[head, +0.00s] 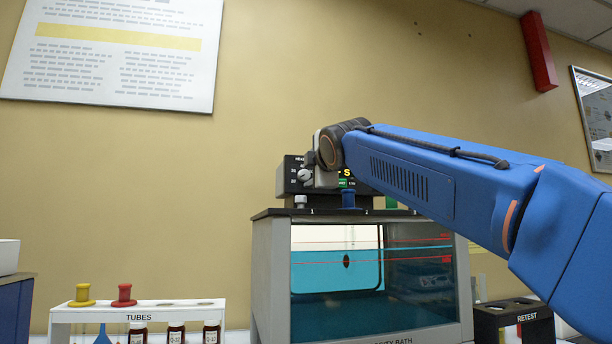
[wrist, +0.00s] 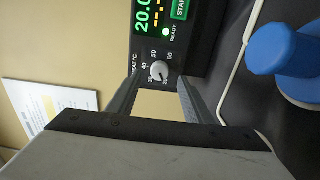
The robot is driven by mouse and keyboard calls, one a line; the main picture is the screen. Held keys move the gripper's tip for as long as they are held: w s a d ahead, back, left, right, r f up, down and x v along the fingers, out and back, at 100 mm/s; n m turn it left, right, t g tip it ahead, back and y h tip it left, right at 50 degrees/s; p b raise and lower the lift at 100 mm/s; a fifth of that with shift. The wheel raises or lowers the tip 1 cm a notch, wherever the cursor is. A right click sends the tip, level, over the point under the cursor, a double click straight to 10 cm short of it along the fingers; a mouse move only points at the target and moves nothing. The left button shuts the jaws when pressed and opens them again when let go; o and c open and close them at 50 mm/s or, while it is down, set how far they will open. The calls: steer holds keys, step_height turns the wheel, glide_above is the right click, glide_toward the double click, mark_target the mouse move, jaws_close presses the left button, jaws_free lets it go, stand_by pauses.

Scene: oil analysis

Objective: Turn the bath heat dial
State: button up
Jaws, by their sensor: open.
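The bath heat dial (wrist: 158,71) is a small round pale knob on the black control box (wrist: 182,52). Numbers ring it, and the green display beside it reads 20.0. My gripper (wrist: 159,80) is open, with one finger to each side of the dial in the wrist view. The dial lies between the fingertips or just beyond them; I cannot tell whether they touch it. In the head view the control box (head: 288,177) sits on top of the glass-fronted bath (head: 270,270), and my wrist covers much of its front.
A blue spool-shaped piece (wrist: 284,50) stands close to the right in the wrist view, with a pale cable nearby. In the head view a tube rack (head: 75,316) with bottles stands lower left, and a black RETEST holder (head: 512,318) lower right.

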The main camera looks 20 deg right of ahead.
mark_target(305, 175)
steer(key=shift+w, duration=2.4)
steer(key=c, duration=1.1)
steer(key=shift+o, duration=0.2)
